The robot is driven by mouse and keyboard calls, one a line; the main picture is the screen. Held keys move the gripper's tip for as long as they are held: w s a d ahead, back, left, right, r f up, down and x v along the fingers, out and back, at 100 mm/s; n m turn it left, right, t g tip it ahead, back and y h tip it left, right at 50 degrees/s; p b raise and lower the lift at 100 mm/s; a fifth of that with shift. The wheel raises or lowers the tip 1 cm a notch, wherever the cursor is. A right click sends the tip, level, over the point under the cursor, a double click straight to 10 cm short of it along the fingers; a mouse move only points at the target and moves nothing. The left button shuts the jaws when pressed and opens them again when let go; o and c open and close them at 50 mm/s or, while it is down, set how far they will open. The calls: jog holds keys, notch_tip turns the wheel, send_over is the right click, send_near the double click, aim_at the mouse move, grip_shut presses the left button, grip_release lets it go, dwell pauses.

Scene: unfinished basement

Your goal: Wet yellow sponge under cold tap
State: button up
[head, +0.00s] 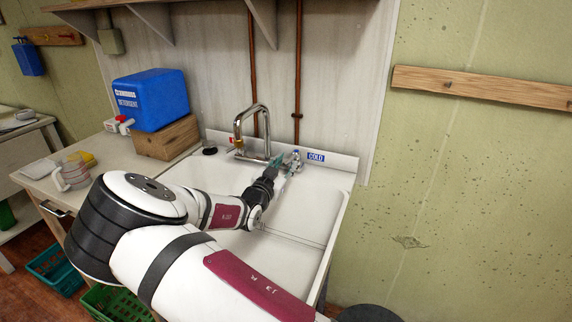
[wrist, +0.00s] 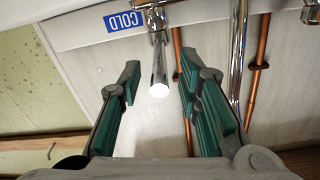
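The cold tap (head: 296,160) is at the back right of the white sink (head: 312,215), beside a blue COLD label (head: 316,157). The label (wrist: 124,22) appears upside down in the wrist view. My gripper (head: 275,162) is at the cold tap. In the wrist view my gripper (wrist: 160,92) is open, and the tap's chrome lever (wrist: 158,75) lies between its fingers, with gaps on both sides. A yellow thing, likely the sponge (head: 88,158), lies on the left counter, partly behind a clear jug (head: 73,174). The chrome spout (head: 238,125) arches over the sink; I see no water running.
A blue detergent box (head: 150,100) stands on a wooden block (head: 168,138) left of the sink. Copper pipes (head: 298,70) run up the back wall. Green crates (head: 112,303) sit on the floor. My arm hides part of the sink's left side.

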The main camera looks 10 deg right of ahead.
jog(key=shift+w+d, duration=0.3)
jog(key=shift+w, duration=0.1)
grip_shut()
jog(key=n+y+p, duration=0.1)
jog(key=p, duration=0.1)
jog(key=d+n+t+y+p, duration=0.1)
jog(key=p, duration=0.1)
jog(key=s+d+n+t+y+p, duration=0.1)
jog(key=y+p, duration=0.1)
jog(key=shift+s+d+r, duration=0.1)
jog(key=shift+r, duration=0.05)
